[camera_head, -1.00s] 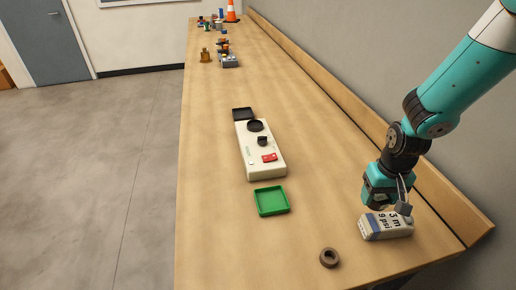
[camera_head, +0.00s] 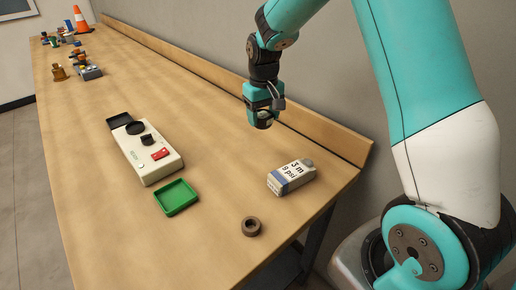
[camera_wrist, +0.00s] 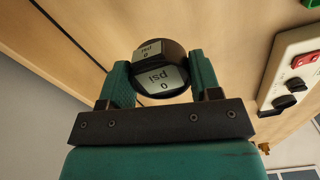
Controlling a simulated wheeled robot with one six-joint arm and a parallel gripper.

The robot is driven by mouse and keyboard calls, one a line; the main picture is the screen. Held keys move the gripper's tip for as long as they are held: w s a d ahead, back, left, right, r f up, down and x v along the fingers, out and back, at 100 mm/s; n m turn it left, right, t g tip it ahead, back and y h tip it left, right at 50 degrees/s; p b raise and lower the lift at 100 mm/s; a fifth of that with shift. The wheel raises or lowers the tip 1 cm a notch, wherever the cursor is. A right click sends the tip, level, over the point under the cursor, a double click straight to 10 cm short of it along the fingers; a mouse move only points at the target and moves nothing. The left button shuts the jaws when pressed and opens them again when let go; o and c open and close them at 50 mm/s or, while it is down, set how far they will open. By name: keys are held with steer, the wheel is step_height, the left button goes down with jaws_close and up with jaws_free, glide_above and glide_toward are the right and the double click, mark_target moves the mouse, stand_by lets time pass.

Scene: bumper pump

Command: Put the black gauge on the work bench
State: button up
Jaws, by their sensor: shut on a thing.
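My gripper (camera_head: 264,118) is shut on the black gauge (camera_wrist: 160,72), which shows pale faces marked "0 psi" between the two teal fingers in the wrist view. In the head view the gauge (camera_head: 263,124) is a small dark shape at the fingertips, mostly hidden by the gripper. It appears to be held above the work bench (camera_head: 215,150), near the back ledge; the exact gap below it is hard to tell.
A grey-white box marked "3 m 9 psi" (camera_head: 291,178) stands near the bench's right end. Bare wood surrounds the gripper. Clutter and an orange cone (camera_head: 81,20) stand far off.

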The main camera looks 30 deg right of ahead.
mark_target(263, 160)
step_height(263, 160, down, 13)
steer(key=shift+r+p, duration=0.2)
steer(key=shift+p, duration=0.5)
steer(key=shift+f, duration=0.15)
steer(key=o, duration=1)
